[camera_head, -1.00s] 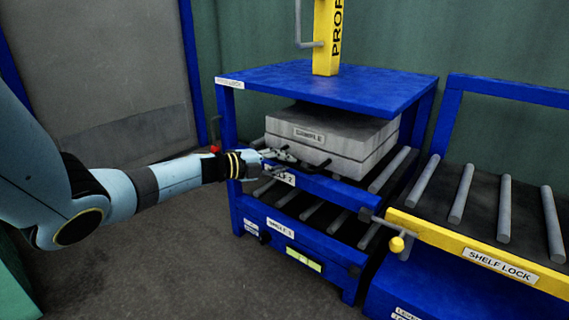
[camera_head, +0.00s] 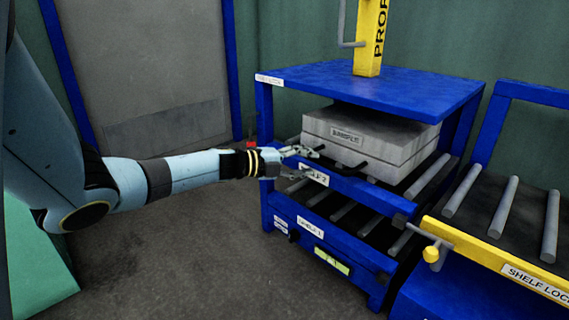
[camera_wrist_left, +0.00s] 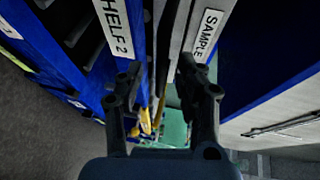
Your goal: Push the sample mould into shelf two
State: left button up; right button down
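The sample mould (camera_head: 375,139) is a grey block with a "SAMPLE" label and dark handles on its front. It sits on the rollers of shelf two (camera_head: 345,185), the upper level of the blue rack. My left gripper (camera_head: 308,162) is at the front left of the mould, by the shelf's front edge. Its fingers (camera_wrist_left: 158,75) are spread apart with a gap between them. Whether they touch the mould is unclear. My right gripper is out of view.
Shelf one (camera_head: 335,215) lies below with rollers. A yellow shelf-lock bar (camera_head: 490,262) with a knob and a roller table (camera_head: 508,208) stand at the right. A yellow post (camera_head: 370,40) rises from the rack's top. Clear floor lies at the left.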

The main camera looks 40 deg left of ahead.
pick_arm(q)
jog(key=v, duration=0.8)
jog(key=shift+s+a, duration=0.15)
jog(key=shift+s, duration=0.2)
